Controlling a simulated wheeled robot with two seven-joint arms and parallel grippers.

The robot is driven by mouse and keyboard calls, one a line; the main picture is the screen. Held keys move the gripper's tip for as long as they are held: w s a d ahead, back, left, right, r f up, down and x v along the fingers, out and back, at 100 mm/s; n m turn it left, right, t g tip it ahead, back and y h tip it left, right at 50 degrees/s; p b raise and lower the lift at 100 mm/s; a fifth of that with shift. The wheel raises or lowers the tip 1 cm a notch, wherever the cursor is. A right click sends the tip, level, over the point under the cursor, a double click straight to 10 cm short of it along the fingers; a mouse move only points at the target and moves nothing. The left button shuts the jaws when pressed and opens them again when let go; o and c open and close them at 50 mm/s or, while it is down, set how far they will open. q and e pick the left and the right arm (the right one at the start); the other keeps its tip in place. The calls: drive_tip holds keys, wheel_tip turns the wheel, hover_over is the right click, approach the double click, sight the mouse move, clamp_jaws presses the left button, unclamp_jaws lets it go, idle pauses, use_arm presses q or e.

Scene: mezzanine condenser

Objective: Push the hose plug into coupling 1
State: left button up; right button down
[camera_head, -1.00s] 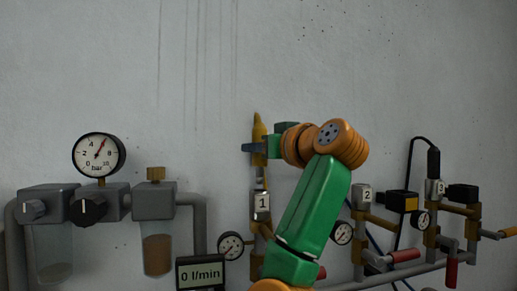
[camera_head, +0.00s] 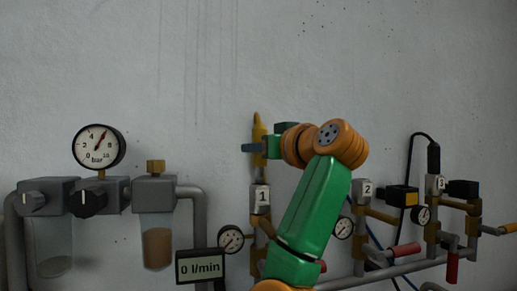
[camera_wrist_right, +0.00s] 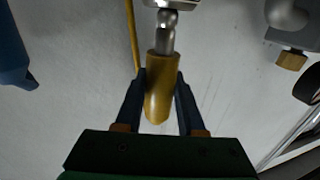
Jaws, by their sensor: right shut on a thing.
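The yellow hose plug (camera_head: 257,130) stands upright in the head view, directly above coupling 1 (camera_head: 262,198), which bears a "1" label. My right gripper (camera_head: 256,148) is shut around the plug's body. In the right wrist view, the plug (camera_wrist_right: 160,88) is between the two dark fingers of the gripper (camera_wrist_right: 161,82), and its silver nose points to the coupling's metal end (camera_wrist_right: 172,3) at the top edge. The nose meets or nearly meets that end; I cannot tell whether it is inside. My left gripper is not in view.
Coupling 2 (camera_head: 367,190) and coupling 3 (camera_head: 436,186), with a black hose, stand to the right. A round gauge (camera_head: 231,239) sits beside coupling 1. A flow display (camera_head: 201,267) and filter bowls are left. The wall above is clear.

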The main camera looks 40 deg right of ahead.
sight(263, 164)
drive_tip(key=shift+f+b, duration=1.55)
drive_tip(key=shift+f, duration=0.1)
drive_tip(key=shift+c, duration=2.2)
unclamp_jaws()
drive_tip(key=b+v, duration=0.3)
drive_tip(key=v, duration=0.3)
drive_tip(key=shift+s+f, duration=0.1)
drive_tip(key=shift+s, duration=0.15)
drive_tip(key=shift+s+a, duration=0.15)
drive_tip(key=shift+s, duration=0.3)
drive_tip(key=shift+w, duration=0.2)
drive_tip(key=shift+s, duration=0.1)
